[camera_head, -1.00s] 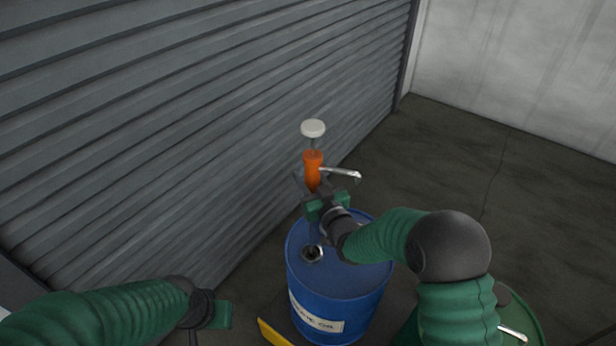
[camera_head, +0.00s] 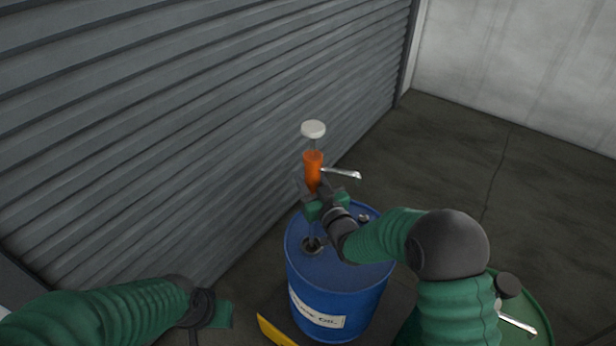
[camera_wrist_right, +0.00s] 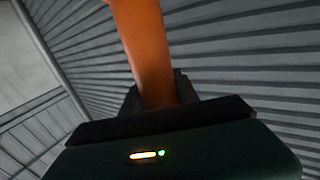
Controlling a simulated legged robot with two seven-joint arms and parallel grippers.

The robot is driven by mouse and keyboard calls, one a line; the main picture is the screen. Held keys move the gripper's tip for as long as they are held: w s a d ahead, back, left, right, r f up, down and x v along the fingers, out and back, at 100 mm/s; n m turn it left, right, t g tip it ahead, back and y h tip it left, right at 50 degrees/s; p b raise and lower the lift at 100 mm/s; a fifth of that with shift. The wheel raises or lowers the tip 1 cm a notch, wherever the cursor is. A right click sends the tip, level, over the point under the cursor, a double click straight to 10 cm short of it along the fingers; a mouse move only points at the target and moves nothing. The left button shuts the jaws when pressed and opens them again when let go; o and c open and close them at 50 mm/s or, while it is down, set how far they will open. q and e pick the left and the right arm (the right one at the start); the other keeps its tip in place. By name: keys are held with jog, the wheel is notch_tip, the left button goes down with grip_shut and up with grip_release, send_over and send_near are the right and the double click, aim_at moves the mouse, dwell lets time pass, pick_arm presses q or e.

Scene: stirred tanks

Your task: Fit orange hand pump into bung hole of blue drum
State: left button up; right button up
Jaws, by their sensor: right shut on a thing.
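The orange hand pump (camera_head: 313,172) stands upright above the blue drum (camera_head: 337,288), with a white knob on top and a metal spout pointing right. My right gripper (camera_head: 314,196) is shut on the pump's lower body; the right wrist view also shows the orange body (camera_wrist_right: 146,50) between the jaws. The dark bung hole (camera_head: 312,245) is in the drum's top, just below the gripper. A thin tube seems to run down from the pump towards the hole; I cannot tell whether its end is inside. My left gripper (camera_head: 207,311) is low at the left, away from the drum, its jaws unclear.
A smaller fitting (camera_head: 364,218) sits on the drum's top, partly beside my right arm. A green drum (camera_head: 530,312) with a metal handle stands at the lower right. A yellow edge (camera_head: 276,332) shows at the drum's base. A grey shutter (camera_head: 180,120) rises close behind on the left.

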jog(key=shift+f+b, duration=1.3)
jog(key=shift+f, duration=0.25)
notch_tip(320, 180, down, 10)
jog(key=b, duration=0.8)
jog(key=shift+b, duration=0.3)
jog(key=shift+w+f+b, duration=0.1)
jog(key=shift+f+b, duration=0.45)
jog(key=shift+b, duration=0.05)
jog(key=shift+b, duration=0.45)
dwell(1.0)
